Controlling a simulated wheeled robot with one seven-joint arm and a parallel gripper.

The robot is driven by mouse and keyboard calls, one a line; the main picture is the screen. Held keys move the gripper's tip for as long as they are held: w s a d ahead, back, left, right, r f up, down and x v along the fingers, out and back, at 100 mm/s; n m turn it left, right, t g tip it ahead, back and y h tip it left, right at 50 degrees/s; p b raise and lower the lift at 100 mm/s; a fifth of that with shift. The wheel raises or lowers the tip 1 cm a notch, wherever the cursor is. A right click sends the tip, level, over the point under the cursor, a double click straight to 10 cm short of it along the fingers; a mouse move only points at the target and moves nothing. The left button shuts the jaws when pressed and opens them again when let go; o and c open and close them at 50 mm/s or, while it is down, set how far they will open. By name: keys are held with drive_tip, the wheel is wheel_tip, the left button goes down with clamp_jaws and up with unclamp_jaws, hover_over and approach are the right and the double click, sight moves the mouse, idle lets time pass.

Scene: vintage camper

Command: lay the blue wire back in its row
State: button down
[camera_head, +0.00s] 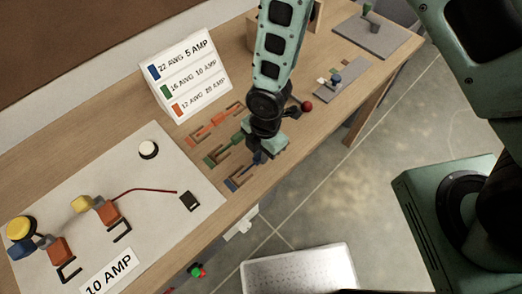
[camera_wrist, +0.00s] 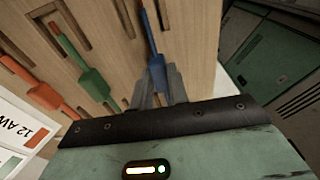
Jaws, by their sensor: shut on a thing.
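My gripper (camera_wrist: 158,88) is shut on the near end of the blue wire (camera_wrist: 153,45), a thin blue strip with a thicker plug, in the wrist view. In the head view my gripper (camera_head: 262,155) is over the front end of the slotted rows, and a bit of blue shows beneath it. The blue row (camera_head: 238,180) is the front one, with its dark recess partly visible. In the wrist view a dark slot (camera_wrist: 127,20) lies just left of the wire. I cannot tell whether the wire touches the wood.
The green wire (camera_wrist: 88,72) and orange wire (camera_wrist: 45,95) lie in neighbouring rows. A label stand (camera_head: 187,75) with blue, green and orange marks stands behind. A white board (camera_head: 110,215) with a red wire and connectors is at left; a grey plate (camera_head: 342,80) is at right.

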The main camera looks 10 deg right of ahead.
drive_tip(key=shift+f, duration=0.15)
drive_tip(key=c, duration=1.3)
unclamp_jaws()
drive_tip(key=r, duration=0.5)
drive_tip(key=d+r+b, duration=0.1)
drive_tip(key=r, duration=0.5)
drive_tip(key=w+r+b, duration=0.1)
drive_tip(key=r, duration=0.5)
drive_tip(key=shift+d+r, duration=0.15)
drive_tip(key=shift+d, duration=0.1)
drive_tip(key=s+d+r+m+b, duration=0.1)
drive_tip(key=s+d+m+b, duration=0.1)
drive_tip(key=s+m, duration=0.2)
drive_tip(key=s+d+r+m+b, duration=0.1)
drive_tip(key=s+d+m+b, duration=0.1)
drive_tip(key=s+m, duration=0.2)
drive_tip(key=s+d+r+m+b, duration=0.1)
drive_tip(key=s+m, duration=0.3)
drive_tip(key=m, duration=0.5)
drive_tip(key=shift+s+d+r+t+b, duration=0.1)
drive_tip(key=shift+d+t+b, duration=0.05)
drive_tip(key=shift+d+b, duration=0.15)
drive_tip(key=shift+s+d+r+t+b, duration=0.1)
drive_tip(key=shift+d+t+b, duration=0.1)
drive_tip(key=shift+d, duration=0.2)
